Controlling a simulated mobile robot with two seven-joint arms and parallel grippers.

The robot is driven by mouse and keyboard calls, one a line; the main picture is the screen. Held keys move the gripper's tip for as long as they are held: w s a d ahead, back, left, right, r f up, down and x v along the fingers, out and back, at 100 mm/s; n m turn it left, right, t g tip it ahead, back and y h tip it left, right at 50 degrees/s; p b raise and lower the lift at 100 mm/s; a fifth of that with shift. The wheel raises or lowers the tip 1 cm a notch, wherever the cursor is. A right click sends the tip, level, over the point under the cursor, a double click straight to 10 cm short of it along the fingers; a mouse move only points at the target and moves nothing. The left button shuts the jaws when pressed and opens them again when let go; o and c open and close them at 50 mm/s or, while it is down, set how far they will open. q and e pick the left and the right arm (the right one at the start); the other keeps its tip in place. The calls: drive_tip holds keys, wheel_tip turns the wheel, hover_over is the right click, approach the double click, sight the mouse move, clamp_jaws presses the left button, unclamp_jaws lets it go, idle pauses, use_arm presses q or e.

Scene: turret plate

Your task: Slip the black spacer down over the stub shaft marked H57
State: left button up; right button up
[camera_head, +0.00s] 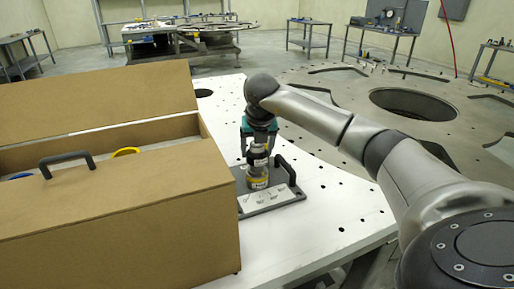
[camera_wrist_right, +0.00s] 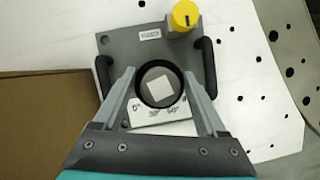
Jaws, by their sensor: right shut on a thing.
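The black spacer (camera_wrist_right: 141,88) is a dark ring between the two fingers of my right gripper (camera_wrist_right: 163,97) in the right wrist view. The gripper is shut on it. In the head view, my right gripper (camera_head: 259,140) points down over an upright stub shaft (camera_head: 257,180) with grey, yellow and white parts. Its mark is too small to read. A pale square (camera_wrist_right: 160,88) on a grey face shows through the ring. I cannot tell whether the spacer is just above the shaft or around its top. My left gripper is not in view.
The shaft stands on a grey plate (camera_head: 283,199) with black handles and an angle scale. A yellow knob (camera_wrist_right: 185,15) sits on the plate's far side. A cardboard-coloured box (camera_head: 120,215) stands close on the left. The white holed table (camera_head: 335,205) is clear to the right.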

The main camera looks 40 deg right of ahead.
drive_tip(key=shift+f+b, duration=0.8)
drive_tip(key=shift+f, duration=0.55)
drive_tip(key=o, duration=1.3)
drive_tip(key=shift+o, duration=0.2)
drive_tip(key=v, duration=1.5)
drive_tip(key=shift+r+p, duration=0.15)
drive_tip(key=shift+p, duration=0.3)
